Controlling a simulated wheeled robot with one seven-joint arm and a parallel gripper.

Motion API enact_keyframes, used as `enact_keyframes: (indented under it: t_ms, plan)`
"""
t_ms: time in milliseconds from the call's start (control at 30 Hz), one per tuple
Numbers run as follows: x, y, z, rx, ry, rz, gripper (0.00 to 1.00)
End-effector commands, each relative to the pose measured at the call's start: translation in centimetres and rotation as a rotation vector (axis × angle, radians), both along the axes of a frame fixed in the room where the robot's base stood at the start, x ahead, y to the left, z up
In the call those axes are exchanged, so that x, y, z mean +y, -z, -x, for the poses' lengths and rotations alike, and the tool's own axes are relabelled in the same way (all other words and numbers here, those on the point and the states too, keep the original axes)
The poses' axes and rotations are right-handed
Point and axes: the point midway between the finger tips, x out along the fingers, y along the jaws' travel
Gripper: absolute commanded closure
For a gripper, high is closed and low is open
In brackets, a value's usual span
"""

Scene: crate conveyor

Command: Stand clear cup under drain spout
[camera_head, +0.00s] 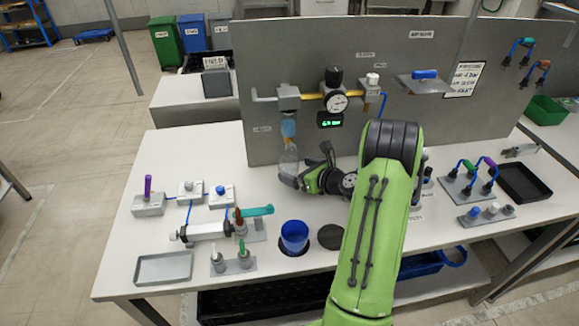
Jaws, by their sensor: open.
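A clear cup (288,158) stands upright on the white table near the panel. It appears directly below the blue-tipped drain spout (288,128), which hangs from a grey block on the panel. My gripper (304,166) is open, low over the table on the right of the cup. Its lower finger reaches in front of the cup's base and its upper finger is to the cup's right. I cannot tell whether a finger touches the cup. The cup's lower part is partly hidden by the gripper.
A dial gauge (336,102) and a green display (330,120) are on the panel. A blue cup (294,236) stands near the front edge. A white syringe-like cylinder (205,231), valve blocks and a grey tray (164,268) fill the left. A black tray (524,182) is at right.

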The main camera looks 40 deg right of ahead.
Motion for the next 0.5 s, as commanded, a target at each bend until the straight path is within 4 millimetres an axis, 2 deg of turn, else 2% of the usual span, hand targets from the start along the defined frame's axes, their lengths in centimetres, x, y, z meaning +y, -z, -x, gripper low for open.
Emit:
enact_keyframes:
  t_ms: [33, 200, 333, 500]
  plan:
    - [-0.3, -0.8, 1.4, -0.001, 0.007, -0.002, 0.04]
    - [-0.6, -2.2, 4.9, 0.000, 0.004, 0.000, 0.04]
    - [-0.6, -2.7, 6.2, -0.001, 0.000, 0.001, 0.04]
    - [-0.6, -2.7, 6.5, -0.001, -0.001, 0.000, 0.04]
